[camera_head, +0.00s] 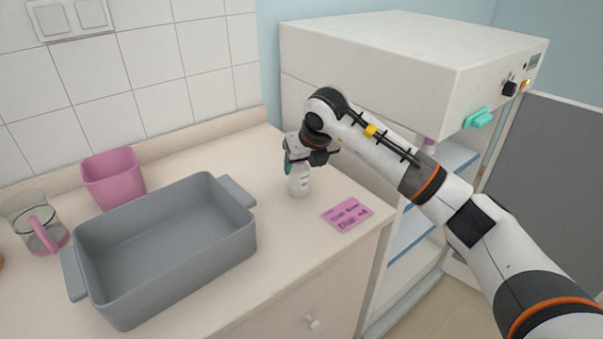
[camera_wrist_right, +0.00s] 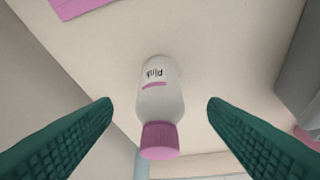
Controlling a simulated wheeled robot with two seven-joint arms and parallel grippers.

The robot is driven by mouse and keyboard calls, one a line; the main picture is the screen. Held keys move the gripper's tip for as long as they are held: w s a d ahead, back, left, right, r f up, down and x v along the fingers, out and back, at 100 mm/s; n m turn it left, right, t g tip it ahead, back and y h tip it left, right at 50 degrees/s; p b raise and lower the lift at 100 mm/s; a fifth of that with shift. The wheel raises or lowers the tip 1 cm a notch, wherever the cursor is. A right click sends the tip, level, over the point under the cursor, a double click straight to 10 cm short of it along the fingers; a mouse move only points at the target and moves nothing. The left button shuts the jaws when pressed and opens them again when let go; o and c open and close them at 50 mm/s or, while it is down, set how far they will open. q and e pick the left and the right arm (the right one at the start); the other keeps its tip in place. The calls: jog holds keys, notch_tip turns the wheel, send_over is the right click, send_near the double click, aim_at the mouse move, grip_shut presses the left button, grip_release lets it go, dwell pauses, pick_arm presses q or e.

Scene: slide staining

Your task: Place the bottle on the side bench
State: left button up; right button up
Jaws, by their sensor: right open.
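The bottle (camera_head: 299,181) is white with a pink label band and stands upright on the bench top (camera_head: 190,157), near the bench's right end. In the right wrist view the bottle (camera_wrist_right: 160,95) shows a pink cap and the word "Pink", and it sits between the two green fingers. My right gripper (camera_wrist_right: 160,110) is open, with a gap between each finger and the bottle. In the head view my right gripper (camera_head: 300,163) is at the bottle's top and hides its cap. My left gripper is not in view.
A grey tray (camera_head: 160,275) stands left of the bottle, with a pink cup (camera_head: 113,178) and a glass jug (camera_head: 37,222) beyond. A pink note (camera_head: 348,214) lies right of the bottle. A white cabinet (camera_head: 370,55) with blue shelves stands at the right.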

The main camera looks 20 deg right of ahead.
jog(key=v, duration=0.5)
jog(key=shift+s+r, duration=0.25)
jog(key=shift+r, duration=0.1)
